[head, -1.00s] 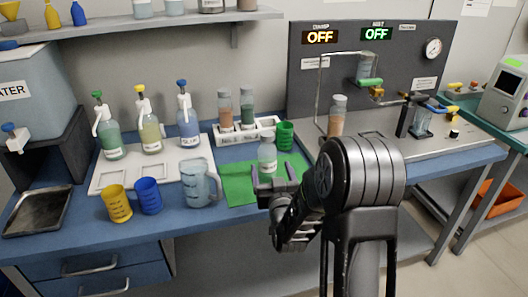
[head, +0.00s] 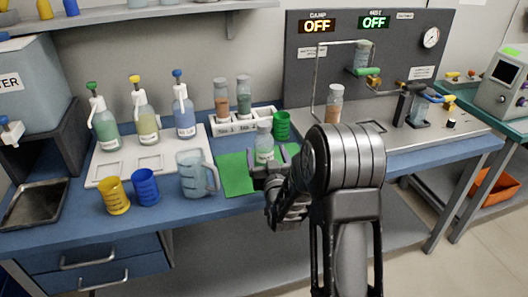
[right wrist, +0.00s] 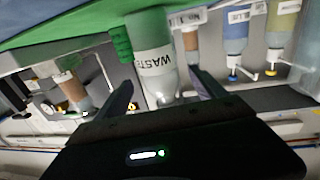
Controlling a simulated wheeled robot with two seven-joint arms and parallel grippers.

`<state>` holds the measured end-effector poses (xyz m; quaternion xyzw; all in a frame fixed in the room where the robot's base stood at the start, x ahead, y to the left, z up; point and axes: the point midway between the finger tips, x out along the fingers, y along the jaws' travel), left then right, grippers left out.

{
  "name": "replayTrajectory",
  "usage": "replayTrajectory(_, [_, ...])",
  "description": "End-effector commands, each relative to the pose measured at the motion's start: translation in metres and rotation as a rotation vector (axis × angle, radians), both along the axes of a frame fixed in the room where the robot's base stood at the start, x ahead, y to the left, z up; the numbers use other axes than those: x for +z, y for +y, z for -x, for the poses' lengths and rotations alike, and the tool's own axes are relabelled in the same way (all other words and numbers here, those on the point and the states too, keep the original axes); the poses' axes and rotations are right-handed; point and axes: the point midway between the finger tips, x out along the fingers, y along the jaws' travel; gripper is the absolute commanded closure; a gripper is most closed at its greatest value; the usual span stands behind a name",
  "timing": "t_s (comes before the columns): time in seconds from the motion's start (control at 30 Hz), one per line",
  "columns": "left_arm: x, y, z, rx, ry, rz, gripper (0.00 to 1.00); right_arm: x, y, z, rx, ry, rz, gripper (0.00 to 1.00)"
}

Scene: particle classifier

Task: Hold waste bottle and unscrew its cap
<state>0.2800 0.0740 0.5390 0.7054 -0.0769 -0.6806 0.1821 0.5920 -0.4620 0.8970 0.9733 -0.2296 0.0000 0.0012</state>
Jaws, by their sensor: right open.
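The waste bottle (head: 264,141) stands upright on the green mat (head: 234,176). It is pale and translucent with a white label; the label's WASTE lettering reads in the right wrist view (right wrist: 154,62). My right gripper (head: 270,157) is open at the near side of the bottle. In the right wrist view the bottle shows upside down between the two spread fingers (right wrist: 165,90), with a gap on each side. I cannot make out the cap clearly. My left gripper is not in view.
A green cup (head: 282,125) stands close behind the bottle to the right. A white rack (head: 260,117) with two labelled bottles is behind. A clear jug (head: 192,174), blue cup (head: 146,187) and yellow cup (head: 115,196) stand left. The panel rig (head: 365,65) is at right.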

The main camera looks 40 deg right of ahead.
Motion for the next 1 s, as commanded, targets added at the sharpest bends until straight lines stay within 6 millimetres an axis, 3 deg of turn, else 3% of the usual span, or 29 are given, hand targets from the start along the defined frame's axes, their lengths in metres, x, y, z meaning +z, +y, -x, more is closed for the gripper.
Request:
replayTrajectory(0.43, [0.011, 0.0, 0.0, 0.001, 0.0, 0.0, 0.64, -0.002, -0.023, -0.045, -0.001, 0.001, 0.002, 0.2])
replayTrajectory(1.0, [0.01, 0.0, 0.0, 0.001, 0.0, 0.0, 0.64, -0.003, -0.023, -0.046, 0.0, 0.0, 0.0, 0.2])
